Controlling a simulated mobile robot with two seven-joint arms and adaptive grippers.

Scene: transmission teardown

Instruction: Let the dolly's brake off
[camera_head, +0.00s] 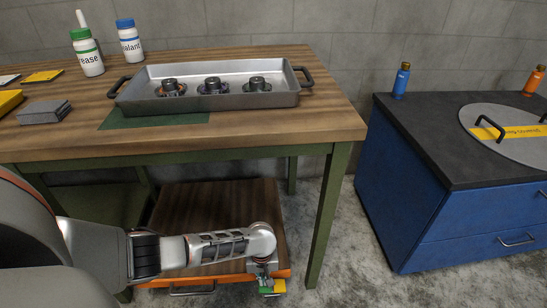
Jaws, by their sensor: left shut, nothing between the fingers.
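The dolly (215,205) stands under the workbench, with a brown wooden deck and an orange front edge. A small green-and-yellow piece (272,289) shows low at its front right corner and looks like the brake pedal; its exact position, up or down, is too small to tell. My left gripper (264,279) points down right at this piece, shut with nothing held. I cannot tell whether its fingertips touch it. My left arm hides the front left part of the deck. My right gripper is out of view.
The workbench (225,142) has green legs, one (327,215) just right of the dolly. On it is a metal tray (215,104) with three dark parts. A blue cabinet (400,200) stands at the right. The concrete floor (345,260) between is clear.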

